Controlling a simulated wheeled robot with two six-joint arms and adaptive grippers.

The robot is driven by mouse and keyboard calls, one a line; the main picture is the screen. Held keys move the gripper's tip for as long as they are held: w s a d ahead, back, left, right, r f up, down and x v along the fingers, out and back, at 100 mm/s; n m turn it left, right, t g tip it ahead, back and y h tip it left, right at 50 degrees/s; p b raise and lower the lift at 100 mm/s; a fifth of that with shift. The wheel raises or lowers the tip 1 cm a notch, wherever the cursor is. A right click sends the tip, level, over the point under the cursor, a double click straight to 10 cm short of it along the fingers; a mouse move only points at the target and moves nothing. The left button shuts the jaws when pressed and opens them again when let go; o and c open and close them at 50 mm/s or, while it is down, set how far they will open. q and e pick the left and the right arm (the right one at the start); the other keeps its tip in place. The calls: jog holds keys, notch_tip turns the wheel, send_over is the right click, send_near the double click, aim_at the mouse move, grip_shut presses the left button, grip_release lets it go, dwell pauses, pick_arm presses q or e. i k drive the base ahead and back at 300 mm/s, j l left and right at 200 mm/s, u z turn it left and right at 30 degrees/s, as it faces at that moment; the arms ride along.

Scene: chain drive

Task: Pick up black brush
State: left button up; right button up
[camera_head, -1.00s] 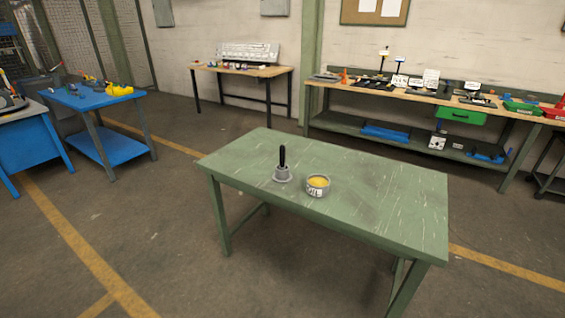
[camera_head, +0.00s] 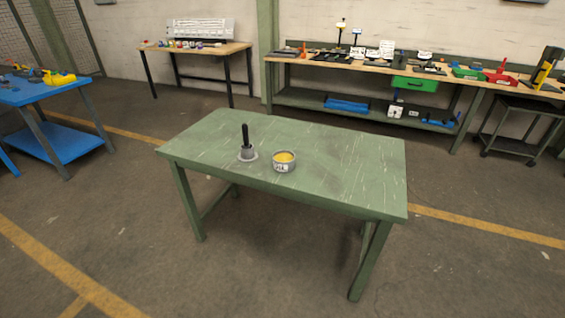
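Neither of my grippers shows in the head view.
The green table stands alone with open floor around it, and most of its top is bare. A blue bench (camera_head: 55,90) is at the left. A wooden bench (camera_head: 200,48) and a long workbench (camera_head: 350,66) stand along the back wall. A dark cart (camera_head: 520,110) is at the far right.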

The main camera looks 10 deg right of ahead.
aim_at(245, 127)
jog(key=i+j, duration=0.7)
jog(key=i, duration=0.2)
